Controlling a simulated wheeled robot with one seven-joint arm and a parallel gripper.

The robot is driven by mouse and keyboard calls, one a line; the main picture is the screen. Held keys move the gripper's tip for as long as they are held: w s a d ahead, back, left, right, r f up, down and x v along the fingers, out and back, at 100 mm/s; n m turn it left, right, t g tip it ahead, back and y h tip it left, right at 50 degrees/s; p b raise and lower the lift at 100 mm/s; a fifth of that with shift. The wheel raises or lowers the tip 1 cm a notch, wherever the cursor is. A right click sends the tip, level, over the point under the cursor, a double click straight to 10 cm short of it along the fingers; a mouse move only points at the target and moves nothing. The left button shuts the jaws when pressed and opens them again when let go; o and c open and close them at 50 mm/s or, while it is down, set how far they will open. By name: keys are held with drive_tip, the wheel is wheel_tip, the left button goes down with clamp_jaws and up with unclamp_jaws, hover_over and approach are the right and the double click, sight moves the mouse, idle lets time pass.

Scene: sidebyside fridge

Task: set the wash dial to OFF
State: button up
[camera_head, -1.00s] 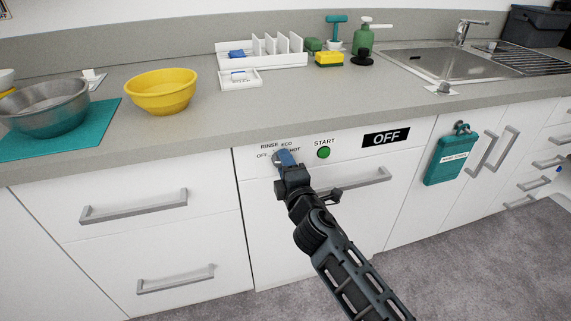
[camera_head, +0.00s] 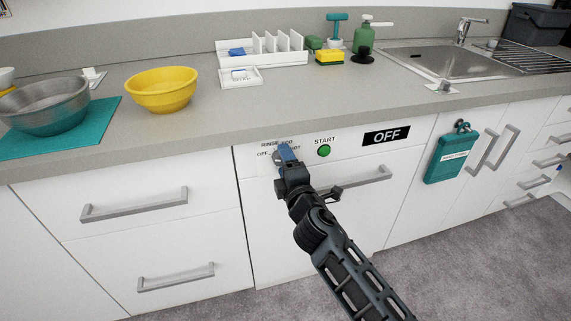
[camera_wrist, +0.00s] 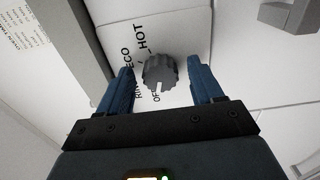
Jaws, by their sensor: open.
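The wash dial (camera_wrist: 161,73) is a grey ribbed knob on the white front panel. In the wrist view its pale mark faces the lower edge of the picture, near the partly hidden OFF label (camera_wrist: 155,97). ECO and HOT labels show above and to its left. My gripper (camera_wrist: 165,82) is open, with a blue finger on each side of the dial and a gap visible at both sides. The black display (camera_head: 387,136) on the panel reads OFF.
A green START button (camera_head: 324,151) is right of the dial. A bar handle (camera_head: 358,182) lies below, close to my wrist. The counter edge overhangs above. A teal hanging holder (camera_head: 452,157) is farther right.

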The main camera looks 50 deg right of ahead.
drive_tip(key=shift+s, duration=0.1)
drive_tip(key=b+v, duration=0.1)
drive_tip(key=v, duration=0.6)
drive_tip(key=shift+s+a+b, duration=0.2)
drive_tip(key=shift+a+b, duration=0.05)
drive_tip(key=shift+b, duration=0.1)
